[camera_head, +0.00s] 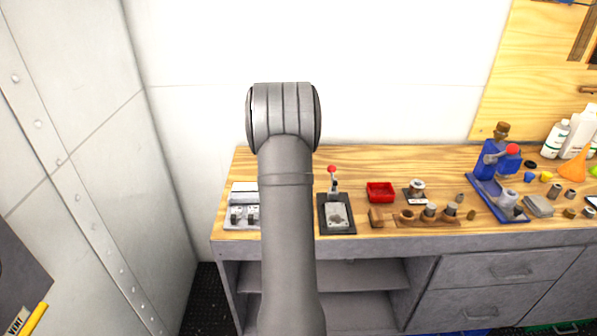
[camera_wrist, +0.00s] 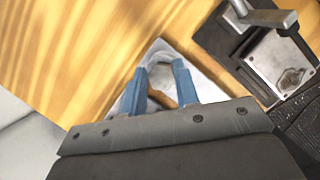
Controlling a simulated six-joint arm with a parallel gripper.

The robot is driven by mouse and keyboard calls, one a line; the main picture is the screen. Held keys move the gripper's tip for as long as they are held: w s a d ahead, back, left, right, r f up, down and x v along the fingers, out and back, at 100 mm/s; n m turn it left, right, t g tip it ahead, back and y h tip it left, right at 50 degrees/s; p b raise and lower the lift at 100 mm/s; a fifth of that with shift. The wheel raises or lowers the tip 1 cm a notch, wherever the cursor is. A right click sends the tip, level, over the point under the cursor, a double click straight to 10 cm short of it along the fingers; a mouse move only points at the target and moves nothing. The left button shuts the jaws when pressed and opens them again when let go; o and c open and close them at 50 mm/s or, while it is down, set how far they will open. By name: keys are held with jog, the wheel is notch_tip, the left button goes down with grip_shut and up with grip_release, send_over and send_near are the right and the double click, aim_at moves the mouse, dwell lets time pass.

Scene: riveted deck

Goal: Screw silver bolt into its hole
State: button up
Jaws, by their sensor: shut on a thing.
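My gripper (camera_wrist: 160,72) shows in the wrist view with two blue fingers over a pale grey metal block on the wooden bench. The fingers are shut on a small grey piece, which seems to be the silver bolt (camera_wrist: 161,76); it is mostly hidden and blends with the block. I cannot tell whether the bolt is in a hole. In the head view a light metal block (camera_head: 243,193) with dark cylindrical parts stands at the bench's left end, partly behind my arm. My gripper is hidden there by the arm.
A dark-based fixture with a red-knobbed lever (camera_head: 337,213) stands just right of my arm. A red tray (camera_head: 380,192), a wooden holder with metal cylinders (camera_head: 428,219) and a blue press (camera_head: 497,165) stand further right. The bench's front edge is close to the block.

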jog(key=o, duration=0.9)
jog(key=shift+f, duration=0.1)
jog(key=v, duration=1.7)
jog(key=shift+r, duration=0.3)
